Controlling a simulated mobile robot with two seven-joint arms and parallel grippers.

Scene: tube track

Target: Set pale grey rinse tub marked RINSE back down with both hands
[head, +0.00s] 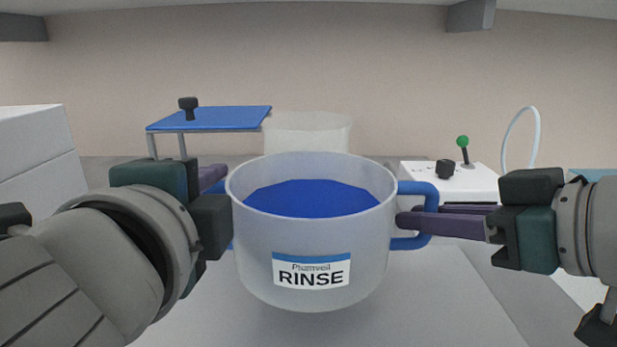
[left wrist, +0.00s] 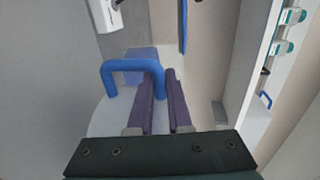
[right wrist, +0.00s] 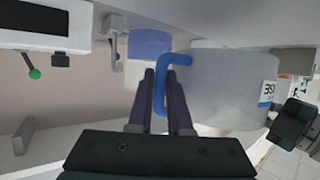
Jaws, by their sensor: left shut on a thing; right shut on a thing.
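The pale grey rinse tub (head: 312,240) is upright in the middle of the head view, with a RINSE label and blue content inside. It has a blue handle on each side. My left gripper (head: 213,180) is shut on the left handle (left wrist: 125,66); its fingertips are partly hidden in the head view. My right gripper (head: 405,220) is shut on the right handle (head: 430,197), which also shows between its fingers in the right wrist view (right wrist: 160,85). The tub seems to hang above the grey surface (head: 450,310), with a soft shadow below it.
A blue raised plate (head: 215,119) with a black knob stands behind on the left. A pale translucent container (head: 308,130) stands behind the tub. A white box (head: 450,180) with a green-topped lever is at the right, and a white block (head: 38,150) at the far left.

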